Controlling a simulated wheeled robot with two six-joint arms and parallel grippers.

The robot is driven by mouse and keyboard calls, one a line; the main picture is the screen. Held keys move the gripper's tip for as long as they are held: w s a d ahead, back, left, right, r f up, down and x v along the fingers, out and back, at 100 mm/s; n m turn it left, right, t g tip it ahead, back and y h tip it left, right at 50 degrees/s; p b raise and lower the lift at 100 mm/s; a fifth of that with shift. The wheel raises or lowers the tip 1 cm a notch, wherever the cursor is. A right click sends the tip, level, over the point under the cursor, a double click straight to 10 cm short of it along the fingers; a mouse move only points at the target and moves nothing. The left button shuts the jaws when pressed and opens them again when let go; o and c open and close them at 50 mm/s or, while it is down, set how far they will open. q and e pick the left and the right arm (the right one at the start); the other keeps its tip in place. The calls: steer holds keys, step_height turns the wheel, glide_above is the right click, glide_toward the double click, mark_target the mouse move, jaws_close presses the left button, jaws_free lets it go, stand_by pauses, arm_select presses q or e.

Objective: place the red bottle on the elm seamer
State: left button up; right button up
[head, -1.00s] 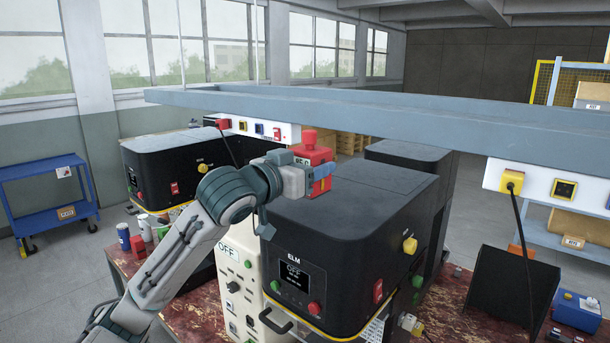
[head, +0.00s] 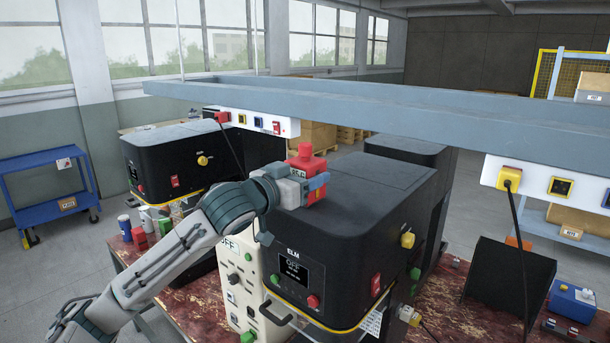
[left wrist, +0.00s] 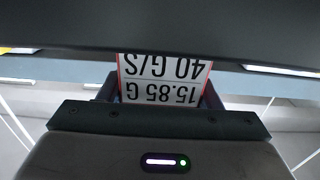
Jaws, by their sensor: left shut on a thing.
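The red bottle (head: 305,160), with a cap on top and a pale label, is upright in the jaws of my left gripper (head: 308,187). The jaws are shut on its sides. In the head view the bottle shows at the left part of the flat top of the black elm seamer (head: 390,185); I cannot tell whether its base touches. The seamer has an ELM mark and a display reading OFF. In the left wrist view the bottle's label (left wrist: 165,80) shows upside down between the jaws. My right gripper is out of view.
A blue-grey beam (head: 400,108) with socket strips crosses above and behind the seamer. Another black seamer (head: 170,155) stands to the left, and a pale control box (head: 240,285) stands beside the elm seamer. Most of the elm seamer's top is clear.

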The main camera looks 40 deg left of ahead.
arm_select(q)
steer(key=o, duration=0.7)
steer(key=shift+f, duration=0.2)
steer(key=o, duration=0.5)
steer(key=shift+r, duration=0.1)
steer(key=shift+c, duration=0.2)
steer(key=shift+s, duration=0.1)
steer(key=shift+r, duration=0.1)
